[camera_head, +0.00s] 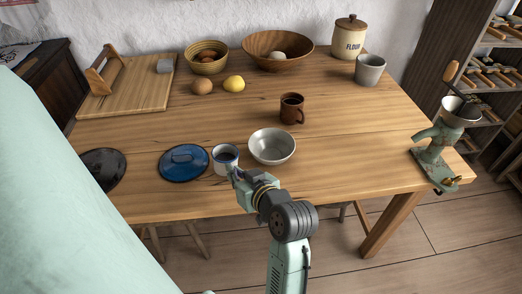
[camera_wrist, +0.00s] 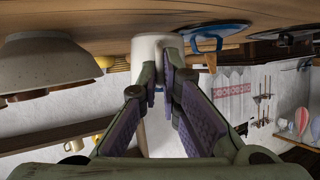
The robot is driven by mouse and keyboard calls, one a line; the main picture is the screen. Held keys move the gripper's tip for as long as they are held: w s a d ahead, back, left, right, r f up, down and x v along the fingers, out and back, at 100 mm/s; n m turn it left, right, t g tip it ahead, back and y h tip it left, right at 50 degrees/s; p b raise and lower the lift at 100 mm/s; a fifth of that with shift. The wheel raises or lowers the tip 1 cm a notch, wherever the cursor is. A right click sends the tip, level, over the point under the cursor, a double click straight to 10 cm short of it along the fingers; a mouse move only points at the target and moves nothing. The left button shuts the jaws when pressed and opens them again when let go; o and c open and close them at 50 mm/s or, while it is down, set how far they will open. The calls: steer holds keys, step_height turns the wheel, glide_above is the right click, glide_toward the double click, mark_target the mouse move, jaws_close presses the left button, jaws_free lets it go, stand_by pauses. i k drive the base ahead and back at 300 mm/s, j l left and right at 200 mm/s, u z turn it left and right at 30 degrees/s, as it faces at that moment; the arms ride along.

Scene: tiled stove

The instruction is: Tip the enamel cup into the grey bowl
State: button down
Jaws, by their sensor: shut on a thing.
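The white enamel cup (camera_head: 225,168) with a blue rim stands upright near the table's front edge, with something dark inside. My gripper (camera_head: 234,174) is shut on its near side. In the wrist view, which is upside down, the fingers (camera_wrist: 168,82) close on the cup (camera_wrist: 147,46), and the cup appears to rest on the table. The grey bowl (camera_head: 272,155) sits just right of the cup, close beside it. It also shows at the left of the wrist view (camera_wrist: 45,65). The bowl looks empty.
A blue lid (camera_head: 184,163) lies just left of the cup, with a dark round lid (camera_head: 103,168) farther left. A brown mug (camera_head: 291,110) stands behind the bowl. A lemon (camera_head: 233,84), wooden bowl (camera_head: 277,42) and board (camera_head: 130,88) are farther back.

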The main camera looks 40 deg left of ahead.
mark_target(269, 146)
steer(key=k+l, duration=0.1)
steer(key=l, duration=0.85)
steer(key=k+l, duration=0.15)
steer(key=l, duration=0.35)
